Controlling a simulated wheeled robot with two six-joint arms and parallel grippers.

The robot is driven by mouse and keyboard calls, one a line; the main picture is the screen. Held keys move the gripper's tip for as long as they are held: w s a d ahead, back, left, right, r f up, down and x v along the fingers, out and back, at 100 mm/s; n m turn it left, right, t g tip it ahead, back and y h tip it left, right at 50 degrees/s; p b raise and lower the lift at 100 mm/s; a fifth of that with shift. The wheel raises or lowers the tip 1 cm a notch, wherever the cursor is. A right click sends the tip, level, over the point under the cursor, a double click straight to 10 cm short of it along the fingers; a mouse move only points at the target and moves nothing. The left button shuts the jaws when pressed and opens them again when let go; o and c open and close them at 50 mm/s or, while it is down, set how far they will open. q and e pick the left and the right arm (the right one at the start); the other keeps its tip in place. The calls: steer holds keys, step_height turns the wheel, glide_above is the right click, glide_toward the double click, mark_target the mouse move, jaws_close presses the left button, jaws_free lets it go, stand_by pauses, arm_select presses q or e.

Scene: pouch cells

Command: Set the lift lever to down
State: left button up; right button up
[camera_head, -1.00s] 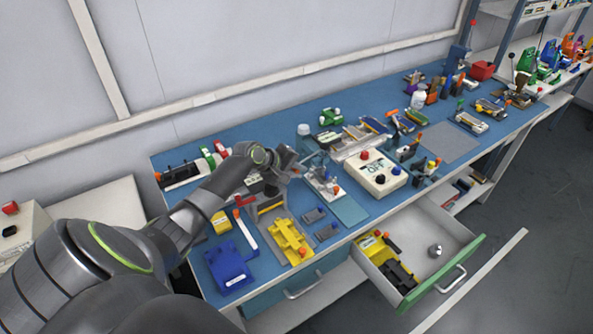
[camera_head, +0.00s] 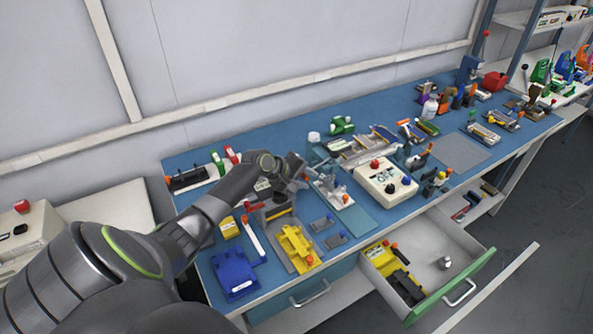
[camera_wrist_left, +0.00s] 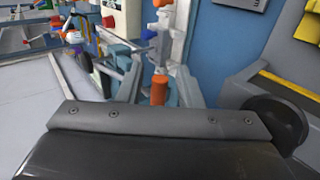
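My left gripper (camera_head: 298,172) reaches over the workbench from the left, above a small white fixture (camera_head: 331,192) with an orange knob (camera_head: 344,199). In the left wrist view, the gripper (camera_wrist_left: 158,85) has its two grey fingers apart. An orange cylindrical knob (camera_wrist_left: 159,92) on a white and grey mechanism (camera_wrist_left: 165,40) shows between them; contact cannot be told. No label marks a lift lever, so I cannot tell which lever it is. A red-ended white lever (camera_head: 253,238) lies left of a yellow fixture (camera_head: 296,248). My right gripper is not in view.
A blue block (camera_head: 233,273) lies front left. An open drawer (camera_head: 458,243) with a green front juts out at the right. A grey mat (camera_head: 457,153) is clear.

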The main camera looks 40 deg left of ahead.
arm_select(q)
steer(key=b+v, duration=0.1)
steer(key=v, duration=1.6)
steer(key=shift+s+a, duration=0.15)
